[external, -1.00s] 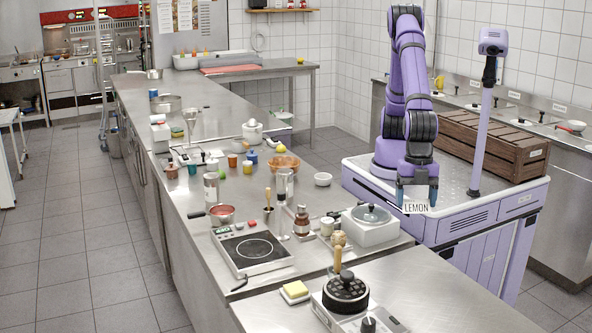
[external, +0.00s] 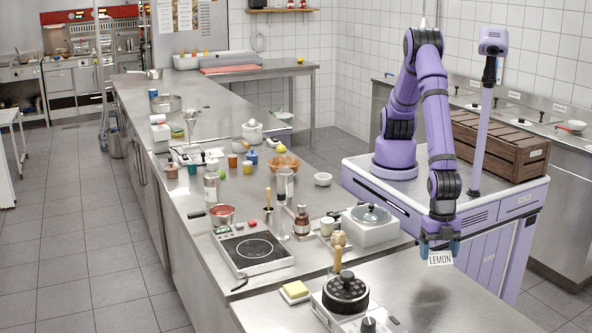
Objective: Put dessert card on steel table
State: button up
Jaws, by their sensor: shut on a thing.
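A small white card (external: 440,258) printed "LEMON" is in my gripper (external: 440,248), at the end of the purple arm. The gripper is shut on the card's upper part, and the printed face shows below the fingers. The card hangs upright above the right part of the near steel table (external: 456,303). A soft dark shadow lies on the steel below it, and the card appears apart from the surface.
On the near table, a black round-topped device (external: 345,293) and a yellow block on a small dish (external: 295,291) stand at left. The near table's right part is clear.

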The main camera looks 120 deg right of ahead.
jog(key=shift+w+a+f, duration=0.1)
jog(key=shift+f, duration=0.3)
send_over(429, 316)
jog(key=shift+d+f, duration=0.3)
jog(key=shift+f, duration=0.5)
jog(key=shift+a+f, duration=0.1)
jog(key=shift+f, duration=1.65)
jog(key=shift+f, duration=0.1)
jog(key=o, duration=0.9)
jog(key=shift+c, duration=0.2)
notch_tip(429, 316, up, 12)
jog(key=d, duration=0.1)
jog(key=shift+s+d, duration=0.35)
